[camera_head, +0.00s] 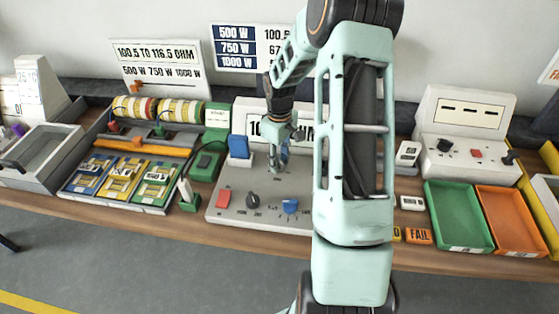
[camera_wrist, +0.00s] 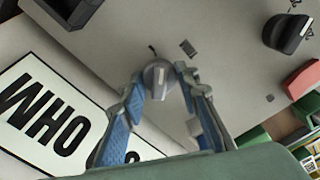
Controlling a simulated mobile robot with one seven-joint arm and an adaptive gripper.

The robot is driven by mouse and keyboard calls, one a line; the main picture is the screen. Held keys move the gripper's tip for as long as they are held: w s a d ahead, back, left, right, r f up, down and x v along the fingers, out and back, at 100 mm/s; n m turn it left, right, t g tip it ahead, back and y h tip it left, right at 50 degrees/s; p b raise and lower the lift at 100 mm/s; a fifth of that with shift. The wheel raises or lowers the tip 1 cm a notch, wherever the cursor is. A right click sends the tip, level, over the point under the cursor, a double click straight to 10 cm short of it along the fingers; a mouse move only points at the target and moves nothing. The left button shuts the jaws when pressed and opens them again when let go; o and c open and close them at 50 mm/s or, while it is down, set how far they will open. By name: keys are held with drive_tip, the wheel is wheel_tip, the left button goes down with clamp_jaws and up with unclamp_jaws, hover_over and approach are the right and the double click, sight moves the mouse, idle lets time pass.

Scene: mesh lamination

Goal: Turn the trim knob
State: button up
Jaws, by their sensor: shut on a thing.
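The trim knob (camera_wrist: 157,78) is a small round grey knob with a pale line on its top, set on the grey console panel. My gripper (camera_wrist: 160,76) is shut on it, with one blue-padded finger on each side in the wrist view. In the head view my gripper (camera_head: 275,163) points down at the back of the console panel (camera_head: 232,208), just in front of the white display (camera_head: 253,127). The knob is too small and covered by the fingers to make out in the head view.
Green (camera_head: 460,214) and orange (camera_head: 509,217) trays lie at the right. My arm hides part of the bench.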

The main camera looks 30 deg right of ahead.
sight(280, 161)
drive_tip(key=o, duration=1.2)
drive_tip(key=shift+c, duration=0.2)
wheel_tip(280, 161, up, 12)
